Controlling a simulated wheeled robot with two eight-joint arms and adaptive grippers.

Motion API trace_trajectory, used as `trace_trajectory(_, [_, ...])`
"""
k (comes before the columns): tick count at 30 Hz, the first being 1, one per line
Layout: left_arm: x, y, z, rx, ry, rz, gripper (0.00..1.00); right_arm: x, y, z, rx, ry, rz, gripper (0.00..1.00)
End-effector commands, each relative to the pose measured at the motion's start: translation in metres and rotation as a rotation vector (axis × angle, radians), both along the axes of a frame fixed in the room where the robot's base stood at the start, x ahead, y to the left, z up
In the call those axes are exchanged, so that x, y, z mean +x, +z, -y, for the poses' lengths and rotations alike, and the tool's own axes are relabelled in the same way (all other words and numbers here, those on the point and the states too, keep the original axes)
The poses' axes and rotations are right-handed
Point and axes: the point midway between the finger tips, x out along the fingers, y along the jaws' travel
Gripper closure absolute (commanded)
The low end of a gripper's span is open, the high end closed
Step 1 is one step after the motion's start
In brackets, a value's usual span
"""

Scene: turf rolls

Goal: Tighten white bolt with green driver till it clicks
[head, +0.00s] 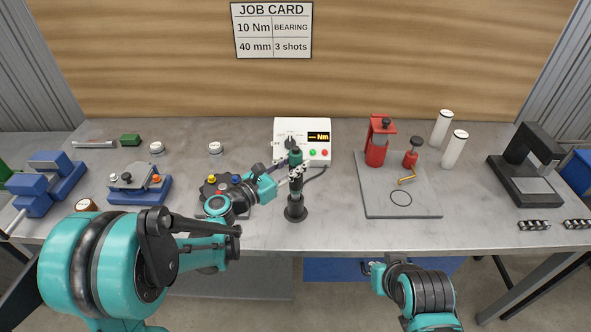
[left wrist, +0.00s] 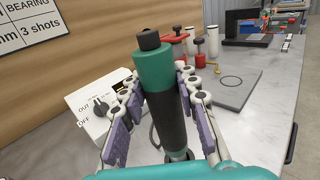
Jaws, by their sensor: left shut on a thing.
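The green driver (head: 296,158), with a green top and black grip, stands upright with its lower end at a round black stand (head: 296,213). My left gripper (head: 298,172) is shut on the driver. The left wrist view shows its purple-padded fingers on both sides of the driver's black grip (left wrist: 168,118). The white bolt (head: 113,178) is on a grey block with a blue base (head: 140,194) at the left, beside a black and an orange bolt. My right gripper (head: 374,271) is low in front of the bench, away from the driver; its jaws are too small to read.
A white controller (head: 317,128) with a dial and display stands behind the driver. A dark plate with coloured knobs (head: 222,183) lies partly under my left arm. A grey mat (head: 373,192) with red tools is at right. A blue vise (head: 45,180) is far left.

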Motion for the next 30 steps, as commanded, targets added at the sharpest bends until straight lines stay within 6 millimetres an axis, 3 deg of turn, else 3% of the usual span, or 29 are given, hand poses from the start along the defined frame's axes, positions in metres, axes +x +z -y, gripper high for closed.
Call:
trace_trajectory(3, [0.000,0.031,0.000,-0.001,0.000,0.000,1.00,0.000,0.014,0.000,0.000,0.000,0.000,1.00])
trace_trajectory(9, [0.000,0.066,0.000,-0.001,0.000,0.000,1.00,0.000,0.026,0.000,0.000,0.000,0.000,1.00])
trace_trajectory(30, [0.000,0.116,0.000,-0.001,0.000,0.000,1.00,0.000,0.058,0.000,0.000,0.000,0.000,1.00])
